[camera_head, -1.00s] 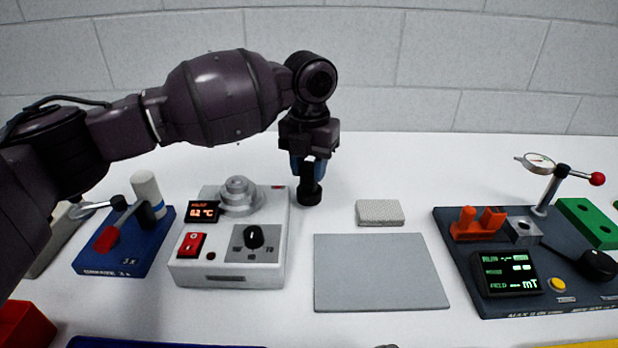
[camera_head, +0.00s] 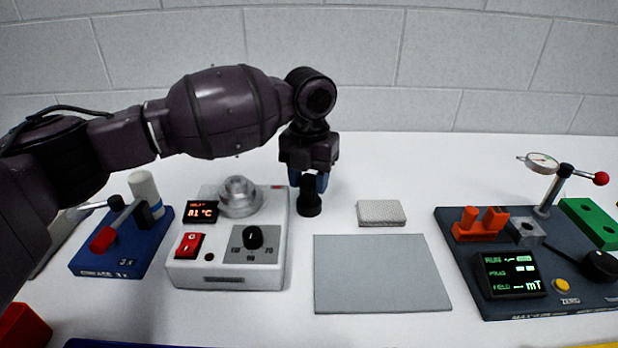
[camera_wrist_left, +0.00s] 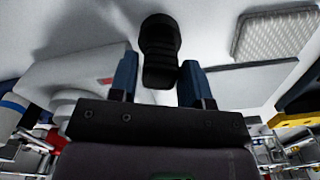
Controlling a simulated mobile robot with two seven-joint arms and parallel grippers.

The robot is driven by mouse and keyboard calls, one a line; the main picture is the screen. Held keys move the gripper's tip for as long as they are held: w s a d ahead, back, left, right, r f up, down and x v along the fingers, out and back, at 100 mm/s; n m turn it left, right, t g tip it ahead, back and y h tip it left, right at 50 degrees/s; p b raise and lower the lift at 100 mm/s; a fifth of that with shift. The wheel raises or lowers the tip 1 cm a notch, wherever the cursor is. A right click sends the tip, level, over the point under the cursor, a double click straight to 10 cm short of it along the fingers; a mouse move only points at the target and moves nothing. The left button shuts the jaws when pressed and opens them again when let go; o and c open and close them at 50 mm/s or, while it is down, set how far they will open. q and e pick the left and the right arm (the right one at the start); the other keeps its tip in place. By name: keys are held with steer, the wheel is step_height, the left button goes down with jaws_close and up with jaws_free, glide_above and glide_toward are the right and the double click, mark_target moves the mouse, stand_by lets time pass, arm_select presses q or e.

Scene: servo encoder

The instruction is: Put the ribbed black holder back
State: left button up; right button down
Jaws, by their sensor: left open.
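The black holder (camera_head: 309,197) stands on the white table just right of the white heater unit. My left gripper (camera_head: 308,182) points down over its upper part, with blue fingers apart. In the left wrist view the holder (camera_wrist_left: 160,48) shows between and beyond the two fingertips of the left gripper (camera_wrist_left: 158,72), with gaps on both sides. Its ribs are too dark to make out. My right gripper is not in view.
The white heater unit (camera_head: 210,273) with a metal boss on top is close left of the holder. A pale ribbed block (camera_head: 381,212) and a grey mat (camera_head: 380,275) lie to the right. A dark gauge station (camera_head: 470,265) stands farther right. Table behind the block is clear.

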mark_target(309, 178)
arm_select(q)
step_height(309, 178, up, 12)
steer(key=p, duration=0.2)
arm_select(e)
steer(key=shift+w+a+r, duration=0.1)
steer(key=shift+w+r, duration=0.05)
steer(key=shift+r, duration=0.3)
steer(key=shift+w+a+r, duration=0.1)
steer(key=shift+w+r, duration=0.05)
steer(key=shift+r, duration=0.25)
arm_select(q)
steer(key=shift+r, duration=0.1)
